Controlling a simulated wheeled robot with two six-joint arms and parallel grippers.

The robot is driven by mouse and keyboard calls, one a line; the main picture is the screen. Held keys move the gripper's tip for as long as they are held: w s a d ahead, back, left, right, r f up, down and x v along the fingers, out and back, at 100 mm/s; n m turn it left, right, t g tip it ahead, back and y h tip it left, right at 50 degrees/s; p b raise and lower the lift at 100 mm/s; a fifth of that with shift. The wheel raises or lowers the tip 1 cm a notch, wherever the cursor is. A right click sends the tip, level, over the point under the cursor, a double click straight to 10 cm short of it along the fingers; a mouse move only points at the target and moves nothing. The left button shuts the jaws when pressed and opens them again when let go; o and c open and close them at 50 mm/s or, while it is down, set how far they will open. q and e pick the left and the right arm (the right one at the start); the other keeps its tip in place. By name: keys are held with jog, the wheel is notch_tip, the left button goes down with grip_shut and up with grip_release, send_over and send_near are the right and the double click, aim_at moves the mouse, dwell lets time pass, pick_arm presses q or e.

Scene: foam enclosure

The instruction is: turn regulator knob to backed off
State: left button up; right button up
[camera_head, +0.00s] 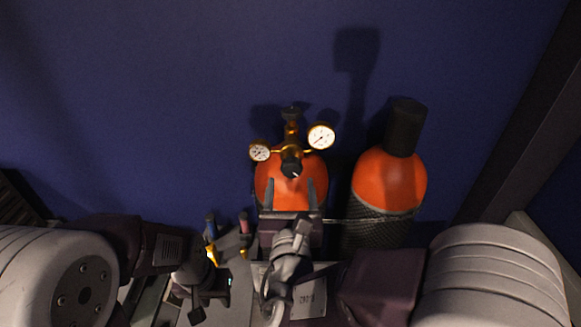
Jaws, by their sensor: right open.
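The regulator (290,148) is brass, with two round white-faced gauges, and sits on top of the left orange cylinder (265,178). Its dark knob (291,167) faces me and bears a small white mark. My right gripper (290,188) is open, its two grey fingers pointing up and apart in front of the orange cylinder. The knob appears just above and between the fingertips in the picture; I cannot tell how far behind them it lies. My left gripper (203,274) is low at the left, away from the regulator, and its jaws are not clear.
A second orange cylinder (390,181) with a black cap and dark mesh sleeve stands at the right. Blue-handled (210,227) and pink-handled (244,223) items with yellow parts stand close beside my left gripper. The blue wall (150,120) lies behind. A dark post (520,115) slants at the far right.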

aim_at(292, 172)
jog(key=w+p, duration=0.1)
jog(key=w, duration=0.3)
jog(key=shift+w+r, duration=0.1)
jog(key=shift+w, duration=0.2)
jog(key=shift+w+d, duration=0.25)
jog(key=shift+w, duration=0.2)
jog(key=shift+s+a, duration=0.2)
jog(key=c, duration=1.4)
